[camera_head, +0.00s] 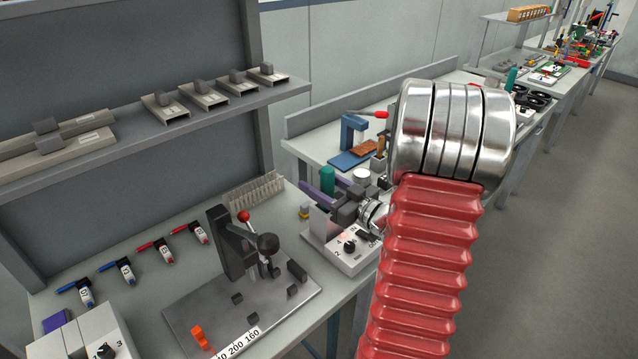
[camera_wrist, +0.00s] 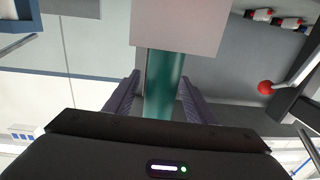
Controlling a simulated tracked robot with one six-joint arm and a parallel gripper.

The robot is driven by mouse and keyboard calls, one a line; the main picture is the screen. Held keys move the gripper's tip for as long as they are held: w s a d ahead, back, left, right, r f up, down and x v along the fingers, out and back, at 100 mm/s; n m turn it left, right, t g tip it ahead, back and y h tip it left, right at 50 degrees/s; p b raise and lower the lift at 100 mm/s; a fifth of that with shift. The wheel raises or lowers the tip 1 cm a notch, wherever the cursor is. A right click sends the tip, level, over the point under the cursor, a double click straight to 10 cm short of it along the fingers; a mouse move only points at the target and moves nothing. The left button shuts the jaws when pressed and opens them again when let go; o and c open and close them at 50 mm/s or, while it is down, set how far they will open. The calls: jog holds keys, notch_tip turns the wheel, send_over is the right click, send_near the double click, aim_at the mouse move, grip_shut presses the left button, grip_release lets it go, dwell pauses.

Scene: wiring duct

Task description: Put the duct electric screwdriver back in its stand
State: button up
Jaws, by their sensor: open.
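The screwdriver appears to be the teal cylinder (camera_head: 327,177), which also shows in the wrist view (camera_wrist: 163,88). My gripper (camera_head: 322,190) has its two purple fingers one on each side of it, also in the wrist view (camera_wrist: 160,80). The jaws are open, with a small gap beside the cylinder. One end of the cylinder meets a pale block (camera_wrist: 180,22), probably its stand, seen below my fingers in the head view (camera_head: 320,222). Whether it is fully seated is hidden.
A white box marked 2 (camera_head: 350,252) is close below my gripper. A lever press with a red knob (camera_head: 243,216) stands on the plate to the left. A blue fixture (camera_head: 352,140) is behind. Red and blue-handled tools (camera_head: 122,270) lie at left, under a shelf (camera_head: 150,130).

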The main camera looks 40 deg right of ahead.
jog(key=shift+s, duration=0.1)
jog(key=s+d, duration=0.1)
jog(key=s, duration=1.2)
jog(key=shift+s+d, duration=0.2)
jog(key=shift+s, duration=0.05)
dwell(0.5)
jog(key=shift+s, duration=0.1)
dwell(0.3)
